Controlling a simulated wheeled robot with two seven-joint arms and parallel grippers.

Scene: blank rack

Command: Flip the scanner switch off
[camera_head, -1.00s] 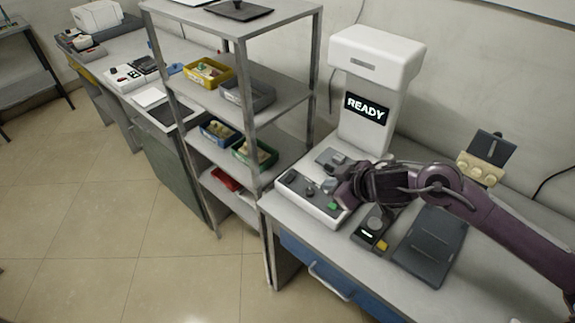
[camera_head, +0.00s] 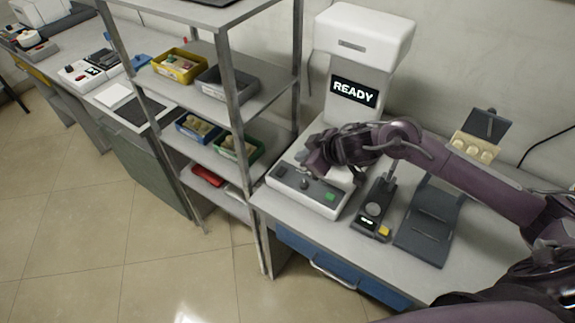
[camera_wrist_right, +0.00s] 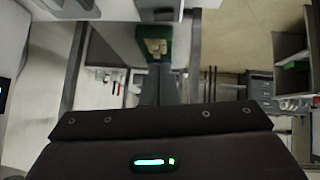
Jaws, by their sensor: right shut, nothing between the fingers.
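The white scanner (camera_head: 365,50) stands on the bench against the wall, its dark display (camera_head: 354,92) reading READY. Its base has a grey control panel (camera_head: 290,179) with a small dark knob or lever (camera_head: 304,184) and a green button (camera_head: 330,197). Which control is the switch, and its position, is too small to tell. My right gripper (camera_head: 314,160) is shut and empty, just above and behind the panel, partly covering the scanner's base. Contact cannot be told. In the right wrist view, its fingers (camera_wrist_right: 157,88) are together. My left gripper is not in view.
A metal shelf rack (camera_head: 226,95) with coloured bins stands close left of the scanner. A small device with a yellow button (camera_head: 384,231) and a dark tray (camera_head: 428,225) lie right of the panel. A blue drawer (camera_head: 300,250) is below. The floor at left is clear.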

